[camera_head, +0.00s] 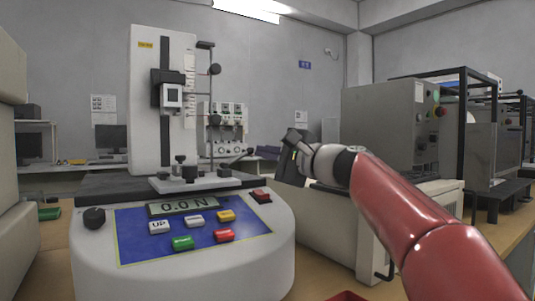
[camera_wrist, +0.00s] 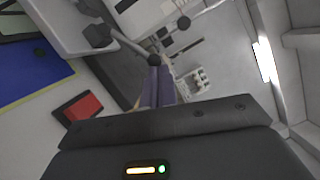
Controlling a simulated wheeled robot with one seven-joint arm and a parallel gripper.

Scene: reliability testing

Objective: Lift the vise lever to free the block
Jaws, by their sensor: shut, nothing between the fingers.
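The vise (camera_head: 195,183) is a pale plate with dark fittings on the tester's black bed. I cannot make out the block clearly among the dark vise parts.
The tester's tall white column (camera_head: 148,105) rises behind the vise. Its front panel (camera_head: 200,245) has coloured buttons and a display reading 0.0 N. A red switch (camera_head: 261,196) sits near my gripper. A grey machine (camera_head: 378,135) stands at the right.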

